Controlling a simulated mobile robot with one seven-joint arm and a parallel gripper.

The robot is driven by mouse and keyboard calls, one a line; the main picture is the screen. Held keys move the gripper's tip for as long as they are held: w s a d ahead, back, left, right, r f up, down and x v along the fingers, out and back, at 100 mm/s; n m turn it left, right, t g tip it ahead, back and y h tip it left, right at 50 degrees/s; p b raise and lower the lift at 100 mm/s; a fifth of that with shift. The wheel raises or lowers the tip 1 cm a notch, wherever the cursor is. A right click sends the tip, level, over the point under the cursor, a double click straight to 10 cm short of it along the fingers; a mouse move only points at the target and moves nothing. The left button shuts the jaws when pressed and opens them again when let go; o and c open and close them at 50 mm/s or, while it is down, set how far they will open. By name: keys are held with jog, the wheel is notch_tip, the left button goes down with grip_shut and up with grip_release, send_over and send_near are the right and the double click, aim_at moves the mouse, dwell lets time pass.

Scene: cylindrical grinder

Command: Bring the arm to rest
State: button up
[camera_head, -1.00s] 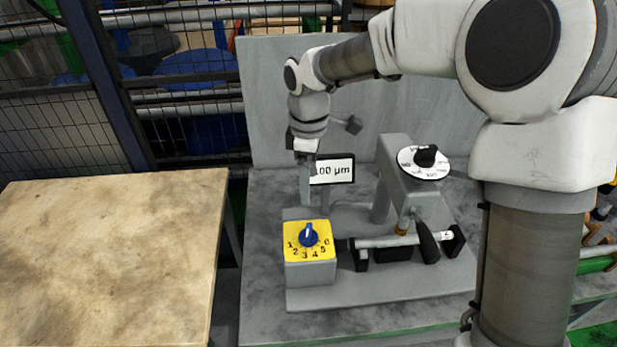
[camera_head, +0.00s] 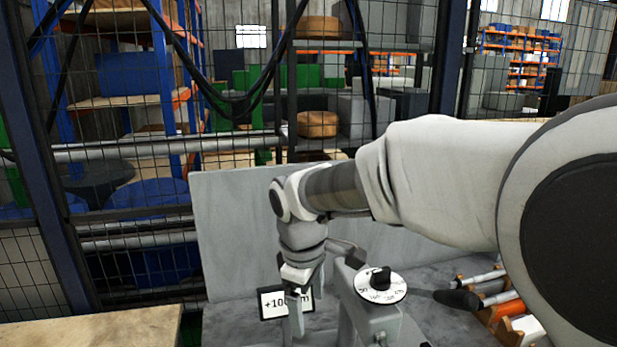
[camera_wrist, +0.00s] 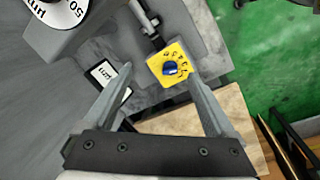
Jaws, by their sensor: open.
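My gripper (camera_wrist: 160,90) is open and empty in the wrist view, its two fingers spread wide. Beyond the fingers, the yellow dial box with a blue knob (camera_wrist: 170,68) lies close to the right fingertip in the picture; I cannot tell the distance. In the head view my gripper (camera_head: 298,318) points down in front of the white display sign (camera_head: 272,303), hiding part of its text. The sign also shows in the wrist view (camera_wrist: 104,75) by the left finger. My arm reaches in from the right.
The grinder's white dial with a black knob (camera_head: 380,284) stands close right of my gripper. A grey panel (camera_head: 235,225) rises behind. A wooden table (camera_head: 95,333) is at lower left. Wire fencing and shelves stand at the back. A rack of parts (camera_head: 500,305) is at right.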

jog(key=s+d+r+m+t, duration=0.2)
jog(key=s+d+m, duration=0.4)
jog(key=s+d, duration=0.1)
jog(key=s+d+r+m+t, duration=0.2)
jog(key=s+d+r+m, duration=0.1)
jog(key=s+d+m, duration=0.4)
jog(key=s, duration=0.2)
jog(key=shift+s+y, duration=0.3)
jog(key=shift+s, duration=0.1)
jog(key=shift+w+d, duration=0.1)
dwell(0.4)
